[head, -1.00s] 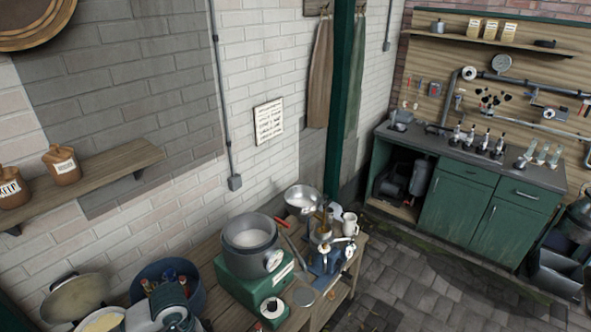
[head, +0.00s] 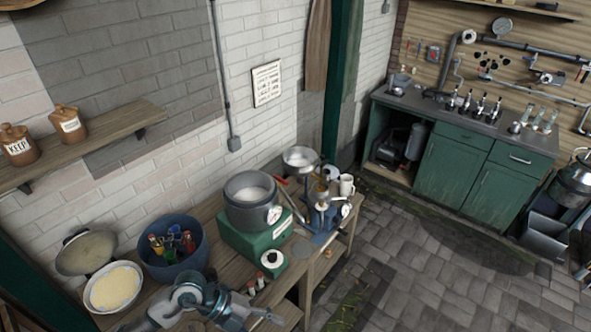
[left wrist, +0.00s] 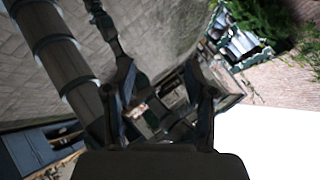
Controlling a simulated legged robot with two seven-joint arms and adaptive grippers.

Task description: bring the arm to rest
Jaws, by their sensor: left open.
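My left arm comes in at the bottom of the head view, in front of the wooden bench (head: 292,310). My left gripper (head: 268,318) is at the bottom edge there, over or beside the bench's front; its exact height is unclear. In the left wrist view my left gripper (left wrist: 165,100) has its two dark fingers apart. No object shows clearly between them. My right gripper is not in view.
A blue tub (head: 172,262) with colourful items and a bowl of pale yellow contents (head: 114,288) lie close to my arm. A grey pot (head: 250,218) on a green base and a metal press (head: 325,215) stand along the bench. Open stone floor (head: 430,265) lies right.

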